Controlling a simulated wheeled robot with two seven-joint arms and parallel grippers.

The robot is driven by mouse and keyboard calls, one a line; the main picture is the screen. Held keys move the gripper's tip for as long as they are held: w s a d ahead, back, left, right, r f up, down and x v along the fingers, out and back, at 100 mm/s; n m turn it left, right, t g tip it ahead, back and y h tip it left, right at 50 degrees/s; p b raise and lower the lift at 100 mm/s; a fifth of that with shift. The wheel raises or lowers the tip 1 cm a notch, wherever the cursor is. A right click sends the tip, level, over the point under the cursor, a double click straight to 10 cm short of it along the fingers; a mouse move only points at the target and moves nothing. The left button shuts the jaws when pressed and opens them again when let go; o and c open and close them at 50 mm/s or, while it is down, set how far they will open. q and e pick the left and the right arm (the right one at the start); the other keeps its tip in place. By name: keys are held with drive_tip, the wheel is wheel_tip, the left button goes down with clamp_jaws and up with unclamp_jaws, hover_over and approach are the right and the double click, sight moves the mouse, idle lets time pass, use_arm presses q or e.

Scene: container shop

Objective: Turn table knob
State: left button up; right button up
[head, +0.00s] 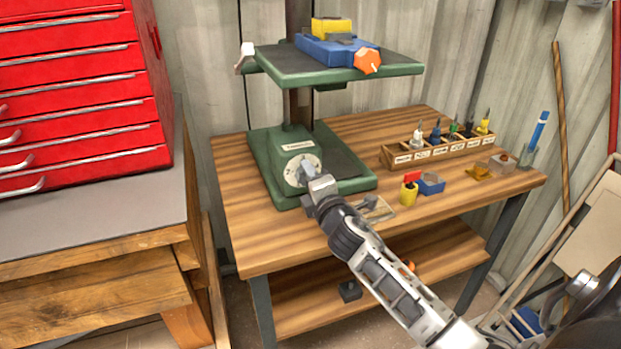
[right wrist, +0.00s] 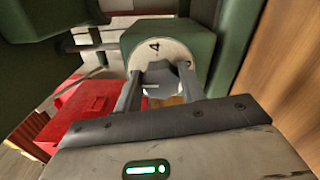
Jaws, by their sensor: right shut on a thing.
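The knob sits on a pale round dial (head: 296,168) on the front of the green machine base (head: 262,150), which stands on the wooden workbench. My right gripper (head: 313,184) reaches the dial from the front right and hides most of the knob in the head view. In the right wrist view, the grey knob (right wrist: 163,80) lies between the two fingers of my right gripper (right wrist: 160,88), which is shut on it. The dial plate (right wrist: 150,52) shows behind it with a digit 4 near its top. My left gripper is not in view.
A green upper table (head: 390,70) holds a blue vise (head: 335,52) with an orange knob (head: 367,62). On the workbench (head: 250,240) stand a wooden bit rack (head: 440,150) and small coloured blocks. A red drawer cabinet (head: 80,90) stands on the left.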

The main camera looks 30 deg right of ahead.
drive_tip(key=o, duration=1)
drive_tip(key=shift+c, duration=0.2)
drive_tip(key=b+v, duration=0.1)
drive_tip(key=v, duration=1.5)
drive_tip(key=shift+a, duration=0.1)
